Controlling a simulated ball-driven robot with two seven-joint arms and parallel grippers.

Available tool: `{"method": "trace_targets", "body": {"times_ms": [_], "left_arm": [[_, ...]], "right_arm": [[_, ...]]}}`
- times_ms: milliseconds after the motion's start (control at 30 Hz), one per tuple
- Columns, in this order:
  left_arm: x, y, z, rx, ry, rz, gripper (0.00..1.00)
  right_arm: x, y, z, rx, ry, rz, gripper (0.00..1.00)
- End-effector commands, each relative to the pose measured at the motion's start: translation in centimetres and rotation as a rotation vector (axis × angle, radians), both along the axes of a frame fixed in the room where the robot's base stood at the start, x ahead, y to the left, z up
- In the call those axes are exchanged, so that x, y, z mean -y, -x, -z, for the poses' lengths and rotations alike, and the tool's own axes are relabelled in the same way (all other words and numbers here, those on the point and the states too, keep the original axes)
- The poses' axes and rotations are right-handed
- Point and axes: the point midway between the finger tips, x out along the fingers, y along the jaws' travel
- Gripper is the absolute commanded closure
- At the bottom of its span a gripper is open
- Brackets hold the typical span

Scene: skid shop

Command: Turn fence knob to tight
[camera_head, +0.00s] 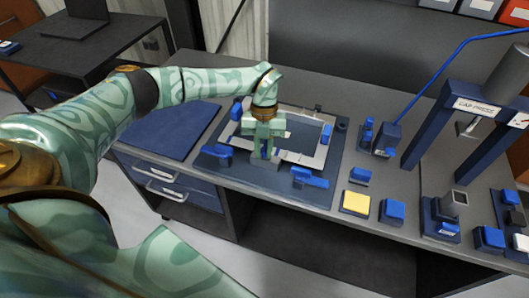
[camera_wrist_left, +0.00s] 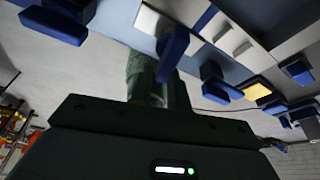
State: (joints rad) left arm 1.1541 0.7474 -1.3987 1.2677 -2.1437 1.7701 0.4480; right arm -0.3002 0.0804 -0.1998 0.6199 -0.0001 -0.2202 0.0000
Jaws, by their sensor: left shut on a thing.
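My left gripper (camera_head: 264,152) reaches down over the front part of a dark blue fixture board (camera_head: 225,170) on the bench. It is shut on a small blue part, which I take to be the fence knob; the fingers hide most of it in the head view. In the left wrist view, a blue handle-shaped part (camera_wrist_left: 173,46) shows at the fingers. I cannot tell how far the knob is turned. My right gripper is not in view.
Blue clamps stand around the frame, at left front (camera_head: 217,152), right front (camera_head: 309,178), and right (camera_head: 326,133). A yellow pad (camera_head: 355,203), blue blocks (camera_head: 392,211) and a dark press frame (camera_head: 428,125) stand to the right. A blue mat (camera_head: 172,130) lies clear on the left.

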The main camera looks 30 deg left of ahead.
Motion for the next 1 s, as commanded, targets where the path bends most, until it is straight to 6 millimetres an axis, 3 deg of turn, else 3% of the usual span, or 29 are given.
{"method": "trace_targets", "body": {"times_ms": [233,933,967,1000], "left_arm": [[-1.4,0.4,0.1,-0.01,-0.013,0.302,1.0],[-1.4,0.1,0.0,0.002,-0.018,0.227,1.0],[-1.4,0.0,0.0,0.002,-0.019,0.227,0.78],[-1.4,0.0,0.0,0.003,-0.018,0.228,0.67]], "right_arm": [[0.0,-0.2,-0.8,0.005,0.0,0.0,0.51],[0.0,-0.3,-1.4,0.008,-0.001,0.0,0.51],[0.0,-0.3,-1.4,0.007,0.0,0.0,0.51],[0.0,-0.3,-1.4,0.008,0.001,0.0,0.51]]}}
